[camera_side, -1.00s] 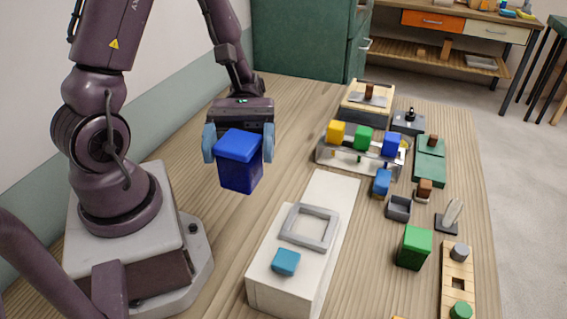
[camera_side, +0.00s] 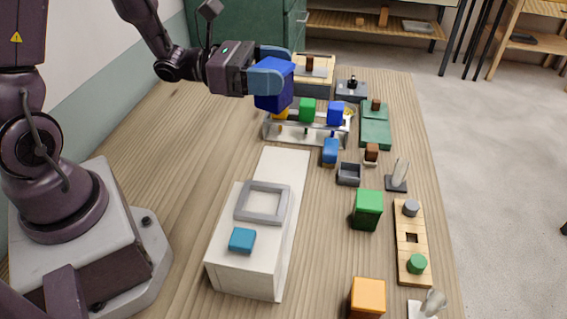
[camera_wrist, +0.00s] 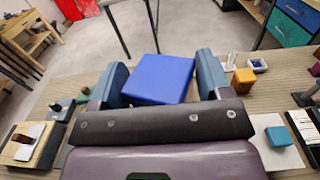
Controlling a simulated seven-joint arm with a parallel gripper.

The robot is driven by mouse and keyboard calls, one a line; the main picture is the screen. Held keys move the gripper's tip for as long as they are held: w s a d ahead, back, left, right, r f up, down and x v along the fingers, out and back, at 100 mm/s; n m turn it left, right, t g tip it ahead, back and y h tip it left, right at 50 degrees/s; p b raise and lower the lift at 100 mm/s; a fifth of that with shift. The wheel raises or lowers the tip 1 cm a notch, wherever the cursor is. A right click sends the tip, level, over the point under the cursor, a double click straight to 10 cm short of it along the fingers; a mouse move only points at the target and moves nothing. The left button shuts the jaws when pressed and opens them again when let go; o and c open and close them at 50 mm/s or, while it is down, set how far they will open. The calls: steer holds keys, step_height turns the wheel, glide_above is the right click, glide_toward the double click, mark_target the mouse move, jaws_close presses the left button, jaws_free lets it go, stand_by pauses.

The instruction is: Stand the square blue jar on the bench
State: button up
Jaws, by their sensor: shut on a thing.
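The square blue jar (camera_side: 273,92) is between the two pale blue fingers of my gripper (camera_side: 272,75), which is shut on it. It is tilted and held up off the wooden bench (camera_side: 190,140), appearing in front of the rack's left end in the side view. Part of the jar is hidden by the near finger. In the wrist view the jar's blue face (camera_wrist: 160,80) fills the space between the fingers. The jar's underside cannot be made out.
A rack (camera_side: 285,140) with yellow, green and blue blocks stands near the jar. A white block with a grey frame (camera_side: 262,203) lies nearer. Green (camera_side: 366,212) and orange (camera_side: 367,300) jars stand at right. The bench's left part is clear.

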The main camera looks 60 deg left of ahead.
steer(key=w+a+r+n+t+y, duration=0.2)
steer(key=w+a+n+t+y, duration=0.25)
steer(key=y, duration=0.25)
steer(key=a+f+n+y, duration=0.2)
steer(key=a+f, duration=0.3)
steer(key=s+a+f+m+g+h, duration=0.1)
steer(key=s+f+h, duration=0.4)
steer(key=f, duration=0.8)
steer(key=shift+s+a+f+m+g, duration=0.2)
steer(key=shift+s+a+m+g, duration=0.3)
steer(key=shift+s+m, duration=0.7)
steer(key=s+d+m+g+h, duration=0.1)
steer(key=h, duration=0.1)
steer(key=s+d+m+g+h, duration=0.1)
steer(key=s+d+m+h, duration=0.1)
steer(key=shift+s+g, duration=0.3)
steer(key=shift+g, duration=0.05)
steer(key=shift+d+f, duration=0.1)
steer(key=shift+f, duration=3.65)
steer(key=o, duration=1)
steer(key=shift+f, duration=0.1)
steer(key=shift+o, duration=0.2)
